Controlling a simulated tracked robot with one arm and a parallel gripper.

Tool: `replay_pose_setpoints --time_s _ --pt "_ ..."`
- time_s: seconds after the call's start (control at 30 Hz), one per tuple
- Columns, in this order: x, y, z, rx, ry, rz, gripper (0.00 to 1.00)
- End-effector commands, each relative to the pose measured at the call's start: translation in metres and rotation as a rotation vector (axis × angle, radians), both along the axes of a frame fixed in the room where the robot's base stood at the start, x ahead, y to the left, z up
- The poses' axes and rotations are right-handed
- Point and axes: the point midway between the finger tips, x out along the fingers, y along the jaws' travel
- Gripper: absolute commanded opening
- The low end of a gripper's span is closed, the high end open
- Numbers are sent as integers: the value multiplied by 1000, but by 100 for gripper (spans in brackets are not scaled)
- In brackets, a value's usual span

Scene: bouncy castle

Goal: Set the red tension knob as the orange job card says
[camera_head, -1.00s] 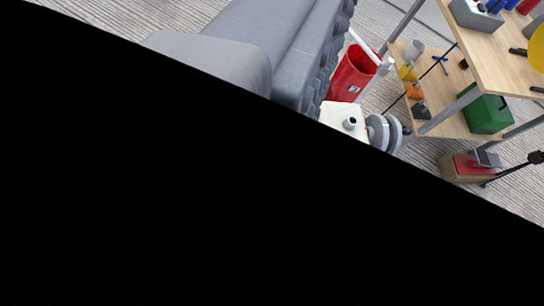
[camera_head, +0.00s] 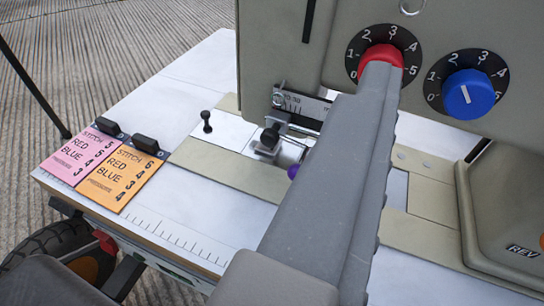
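The red tension knob (camera_head: 381,55) is on the machine's front panel, on a black dial numbered 0 to 5. My gripper (camera_head: 383,75) reaches up to it as a grey bar, its tip overlapping the knob's lower part. The knob's pointer is hidden, and I cannot tell whether the fingers touch or grip it. The orange job card (camera_head: 124,180) lies flat at the table's left edge; its small print appears to read STITCH 6, RED 4, BLUE 3, PRESSURE 4.
A blue knob (camera_head: 469,94) on a similar dial sits right of the red one, its white line tilted slightly left of upright. A pink card (camera_head: 82,156) lies left of the orange card. Black clips (camera_head: 145,144) hold the cards. The white table (camera_head: 190,75) is mostly clear at left.

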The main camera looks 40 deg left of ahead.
Motion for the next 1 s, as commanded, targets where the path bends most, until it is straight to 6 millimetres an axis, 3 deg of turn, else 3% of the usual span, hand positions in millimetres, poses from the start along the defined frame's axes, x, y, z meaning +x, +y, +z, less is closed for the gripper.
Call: replay_pose_setpoints --time_s 0.03,0.13,0.37,0.53,1.0 --pt "-9 3 -17 25 2 11 50" --pt "-21 9 -35 64 -5 30 50" --pt "-29 16 -49 100 -17 45 50" --pt "-12 22 -50 101 -20 46 50" --pt "57 44 -51 100 -17 44 50"
